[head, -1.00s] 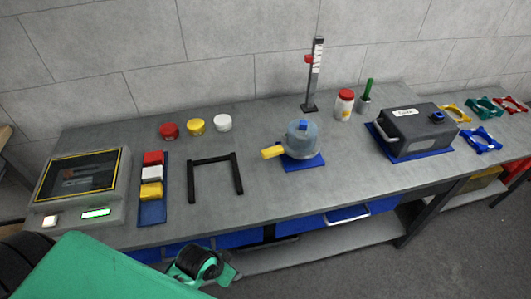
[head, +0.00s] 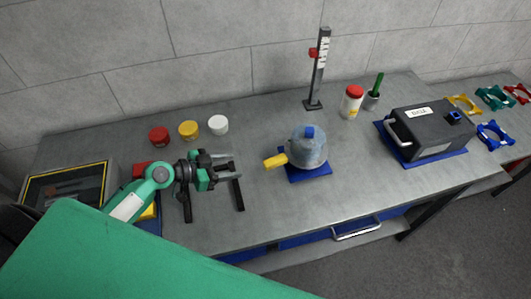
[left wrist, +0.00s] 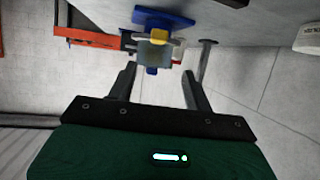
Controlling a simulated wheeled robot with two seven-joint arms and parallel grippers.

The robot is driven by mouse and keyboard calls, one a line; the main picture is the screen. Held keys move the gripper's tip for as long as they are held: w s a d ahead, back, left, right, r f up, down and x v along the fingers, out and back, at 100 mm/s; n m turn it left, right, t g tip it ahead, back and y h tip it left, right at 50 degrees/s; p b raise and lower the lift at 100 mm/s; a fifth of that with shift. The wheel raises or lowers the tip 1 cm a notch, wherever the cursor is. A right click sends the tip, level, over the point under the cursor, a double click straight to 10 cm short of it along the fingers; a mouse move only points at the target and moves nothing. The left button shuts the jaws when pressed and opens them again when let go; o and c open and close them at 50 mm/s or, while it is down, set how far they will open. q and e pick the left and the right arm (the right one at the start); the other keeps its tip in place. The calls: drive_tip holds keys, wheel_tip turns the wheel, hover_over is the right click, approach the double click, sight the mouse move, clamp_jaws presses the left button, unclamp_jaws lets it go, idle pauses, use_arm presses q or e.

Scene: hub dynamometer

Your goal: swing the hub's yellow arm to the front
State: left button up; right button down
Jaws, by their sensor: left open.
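The hub (head: 308,147) is a grey-blue rounded body with a blue knob on top, standing on a blue base plate (head: 318,173). Its yellow arm (head: 275,161) sticks out to the left in the head view. My left gripper (head: 237,168) is open and empty, left of the yellow arm and apart from it, over the black bracket. In the left wrist view, the hub (left wrist: 151,54) and the yellow arm (left wrist: 158,36) show beyond the open fingers (left wrist: 158,72). My right gripper is not in view.
A black bracket (head: 186,208) stands under my left gripper. Red, yellow and white jars (head: 188,130) are behind it. A scale post (head: 319,70), a red-lidded jar (head: 352,103) and a black case (head: 433,130) stand behind and right. The bench in front of the hub is clear.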

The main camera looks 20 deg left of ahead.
sight(270, 162)
use_arm(q)
drive_tip(key=p+x, duration=0.4)
drive_tip(key=x, duration=0.8)
drive_tip(key=shift+d, duration=0.25)
drive_tip(key=shift+w+d+f, duration=0.15)
drive_tip(key=shift+w+d+f+p, duration=0.1)
drive_tip(key=shift+d+p, duration=0.05)
drive_tip(key=shift+p, duration=0.15)
drive_tip(key=c, duration=0.6)
clamp_jaws()
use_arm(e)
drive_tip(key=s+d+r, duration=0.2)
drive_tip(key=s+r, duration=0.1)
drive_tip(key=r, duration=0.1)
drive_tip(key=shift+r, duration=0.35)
